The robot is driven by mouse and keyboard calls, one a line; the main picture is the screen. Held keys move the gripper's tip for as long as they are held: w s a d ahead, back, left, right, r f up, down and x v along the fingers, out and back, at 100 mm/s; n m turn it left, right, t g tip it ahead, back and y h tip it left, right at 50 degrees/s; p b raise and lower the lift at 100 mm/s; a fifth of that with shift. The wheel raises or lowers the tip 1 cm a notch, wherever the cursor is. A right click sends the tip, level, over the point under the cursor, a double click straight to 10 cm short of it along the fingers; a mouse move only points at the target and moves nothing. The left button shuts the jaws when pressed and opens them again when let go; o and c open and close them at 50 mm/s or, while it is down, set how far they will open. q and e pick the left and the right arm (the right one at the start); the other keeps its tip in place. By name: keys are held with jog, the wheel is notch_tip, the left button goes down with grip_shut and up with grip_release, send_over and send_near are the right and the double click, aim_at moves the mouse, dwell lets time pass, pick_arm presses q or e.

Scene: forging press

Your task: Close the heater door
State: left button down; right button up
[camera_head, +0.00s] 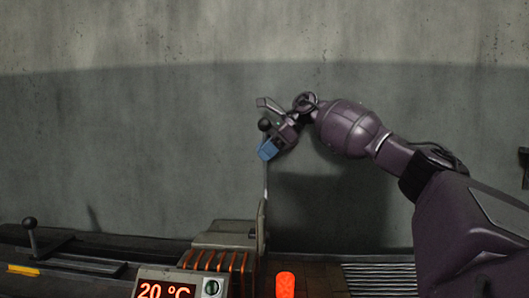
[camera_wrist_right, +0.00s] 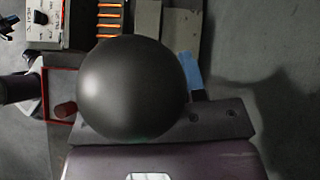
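The heater (camera_head: 222,240) stands at the bottom centre of the head view, with orange glowing bars on its front. A narrow upright plate (camera_head: 262,218), apparently the heater door seen edge-on, stands at its right side. A thin rod rises from it to a black ball knob (camera_head: 264,125). My right gripper (camera_head: 268,138) is at this knob, with a blue fingertip just below it. In the right wrist view the knob (camera_wrist_right: 132,88) fills the middle and hides much of the fingers. I cannot tell whether they grip it. My left gripper is not in the head view.
A control box (camera_head: 165,284) reading 20 °C stands in front of the heater. A glowing orange-red cylinder (camera_head: 285,284) is right of it. Another black-knobbed lever (camera_head: 31,230) stands at the far left. A slatted metal surface (camera_head: 380,279) lies at lower right. A grey wall is behind.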

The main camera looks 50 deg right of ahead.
grip_shut()
jog(key=shift+a, duration=0.1)
dwell(0.5)
